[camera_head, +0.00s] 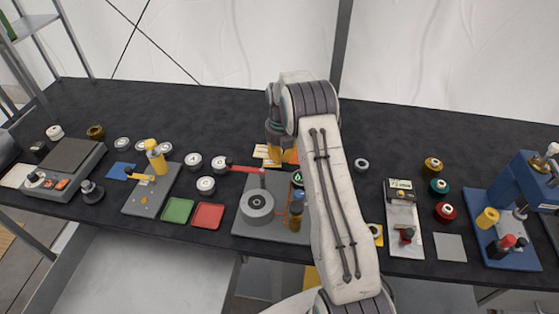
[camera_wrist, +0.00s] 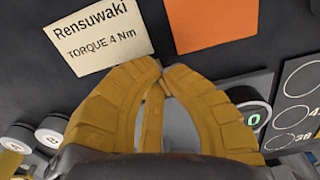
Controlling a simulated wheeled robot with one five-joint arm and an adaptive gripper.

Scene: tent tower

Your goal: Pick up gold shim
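A small gold-yellow square (camera_head: 376,230) with a dark round middle lies near the table's front edge, just right of my arm and partly hidden by it. It is the only flat gold piece I can pick out, and I cannot tell for sure that it is the gold shim. My gripper (camera_head: 274,160) is over the middle of the table, left of and farther back than that square. In the wrist view my gripper's yellow fingers (camera_wrist: 162,70) meet at their tips, with nothing visible held between them. The gold square is not seen in the wrist view.
A cream torque card (camera_wrist: 98,34) and an orange square (camera_wrist: 211,22) lie beyond my fingertips. A grey fixture (camera_head: 257,205) with a red handle stands below my gripper. Red (camera_head: 208,216) and green (camera_head: 178,210) trays are left. A blue press (camera_head: 520,200) stands far right.

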